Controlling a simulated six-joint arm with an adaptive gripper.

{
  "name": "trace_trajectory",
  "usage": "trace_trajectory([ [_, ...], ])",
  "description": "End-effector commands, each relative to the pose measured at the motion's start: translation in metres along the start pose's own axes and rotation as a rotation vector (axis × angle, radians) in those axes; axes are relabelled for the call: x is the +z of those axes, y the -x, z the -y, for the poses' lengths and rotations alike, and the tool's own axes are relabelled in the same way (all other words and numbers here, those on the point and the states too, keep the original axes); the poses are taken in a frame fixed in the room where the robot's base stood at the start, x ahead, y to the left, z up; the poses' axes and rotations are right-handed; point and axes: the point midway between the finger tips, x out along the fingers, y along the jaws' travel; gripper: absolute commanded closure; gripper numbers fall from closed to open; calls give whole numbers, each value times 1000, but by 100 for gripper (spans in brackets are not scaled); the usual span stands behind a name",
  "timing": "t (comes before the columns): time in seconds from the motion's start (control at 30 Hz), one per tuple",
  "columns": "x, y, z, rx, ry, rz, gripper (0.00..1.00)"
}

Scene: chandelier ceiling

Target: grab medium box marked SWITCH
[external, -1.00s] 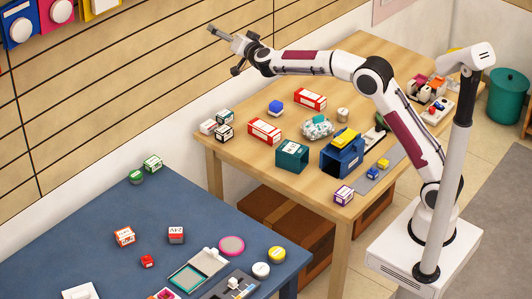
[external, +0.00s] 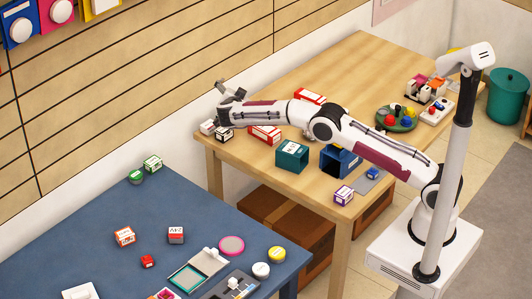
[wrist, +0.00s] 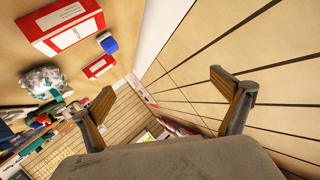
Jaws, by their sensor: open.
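No SWITCH label is readable, so I cannot tell which box carries it. Red-and-white boxes lie on the wooden table: one (external: 265,135) near its left side and one (external: 308,96) farther back. The wrist view shows a large red-and-white box (wrist: 60,22) and a smaller-looking one (wrist: 98,67). Small white-topped boxes (external: 208,127) and (external: 224,134) sit at the table's left corner. My gripper (external: 227,89) is above that corner, fingers apart and empty. In the wrist view its open fingers (wrist: 160,88) have only the wall and distant room between them.
A teal box (external: 291,156) and an open blue bin (external: 340,160) stand at the front of the wooden table (external: 232,160). A patterned bundle (wrist: 45,83) and blue object (wrist: 108,43) show in the wrist view. The slatted wall (external: 150,90) is close behind my gripper.

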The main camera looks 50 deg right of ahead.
Motion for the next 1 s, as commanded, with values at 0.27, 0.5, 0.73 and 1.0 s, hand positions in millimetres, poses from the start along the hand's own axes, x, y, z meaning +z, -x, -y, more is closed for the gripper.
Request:
trace_trajectory([
  [0.27, 67, -5, -68, 196, 40, 12, 0],
  [0.5, 102, -2, -108, 307, 70, 25, 0],
  [0.73, 109, -1, -118, 333, 78, 28, 0],
  [1.0, 108, -2, -118, 332, 77, 28, 0],
])
